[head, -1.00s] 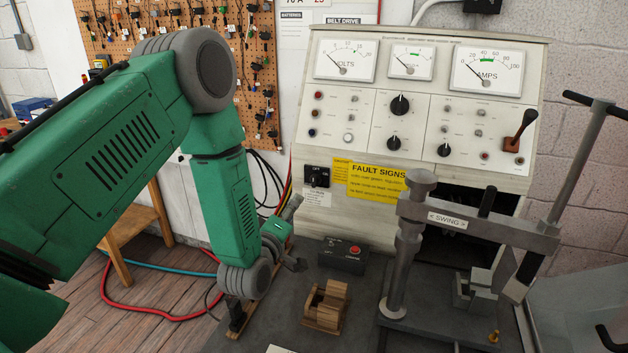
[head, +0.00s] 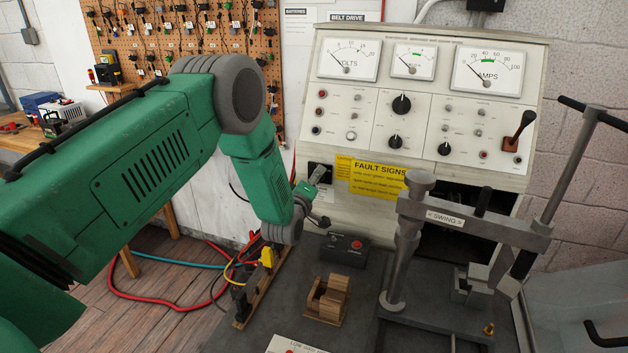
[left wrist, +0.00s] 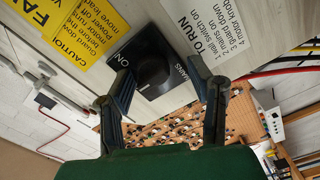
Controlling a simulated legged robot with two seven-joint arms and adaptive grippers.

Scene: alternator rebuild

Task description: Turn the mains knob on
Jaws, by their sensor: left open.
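The mains knob (left wrist: 152,72) is a round black knob on a black plate, with ON and MAINS lettering beside it in the left wrist view. Which way it is turned I cannot tell. My left gripper (left wrist: 160,80) is open, with one finger on each side of the knob in that view. Whether the fingers touch it I cannot tell. My right gripper is not in view.
The yellow fault-signs label (head: 378,180) is right of the knob on the console (head: 430,130). Cables and hoses lie on the floor at left.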

